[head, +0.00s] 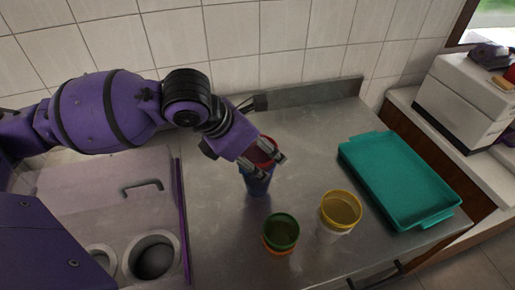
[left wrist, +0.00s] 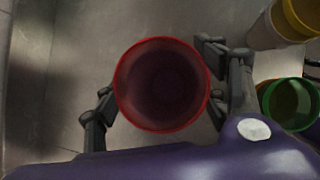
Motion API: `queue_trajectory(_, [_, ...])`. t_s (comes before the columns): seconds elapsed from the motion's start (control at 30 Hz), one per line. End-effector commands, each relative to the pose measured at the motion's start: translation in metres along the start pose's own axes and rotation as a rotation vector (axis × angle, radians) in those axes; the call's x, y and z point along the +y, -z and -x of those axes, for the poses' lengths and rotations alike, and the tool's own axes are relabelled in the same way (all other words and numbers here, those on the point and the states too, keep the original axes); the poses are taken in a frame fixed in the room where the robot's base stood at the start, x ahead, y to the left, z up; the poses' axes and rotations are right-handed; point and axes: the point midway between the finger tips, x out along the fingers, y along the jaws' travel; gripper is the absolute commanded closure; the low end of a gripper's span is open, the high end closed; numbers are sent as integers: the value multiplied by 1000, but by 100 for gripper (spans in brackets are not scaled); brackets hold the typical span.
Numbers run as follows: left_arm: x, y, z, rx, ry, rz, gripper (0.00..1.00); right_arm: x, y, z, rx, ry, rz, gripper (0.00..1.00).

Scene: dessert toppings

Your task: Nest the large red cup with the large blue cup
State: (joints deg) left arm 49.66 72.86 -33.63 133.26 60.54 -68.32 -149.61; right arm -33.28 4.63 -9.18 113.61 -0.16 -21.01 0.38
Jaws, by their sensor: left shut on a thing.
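The large red cup (head: 264,149) is upright between the fingers of my left gripper (head: 272,165), which is shut on it. In the left wrist view I look down into the red cup (left wrist: 162,85), with a finger of my left gripper (left wrist: 160,102) on either side. The large blue cup (head: 257,185) stands upright on the steel counter directly below the red cup. The red cup's lower part meets the blue cup's top in the picture, but the fingers hide how far inside it is. The blue cup is hidden in the left wrist view. My right gripper is not in view.
A green cup (head: 282,228) sits in an orange cup (head: 280,248) at the front. A yellow cup (head: 341,208) sits in a white cup (head: 331,235) to its right. A teal tray (head: 445,217) lies at the right. The counter (head: 215,215) left of the cups is clear.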

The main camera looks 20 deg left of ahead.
Motion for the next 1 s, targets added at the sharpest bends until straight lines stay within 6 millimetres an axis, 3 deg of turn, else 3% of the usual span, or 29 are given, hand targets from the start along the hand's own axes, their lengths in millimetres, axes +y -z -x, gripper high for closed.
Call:
queue_trajectory(0.2, [0,3,-2,8,3,3,55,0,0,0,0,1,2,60])
queue_trajectory(0.23, [0,3,-2,8,3,3,31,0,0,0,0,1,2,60])
queue_trajectory(0.4, [0,3,-2,6,2,3,11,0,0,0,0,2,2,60])
queue_trajectory(1.0, [0,1,-1,3,1,1,11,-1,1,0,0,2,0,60])
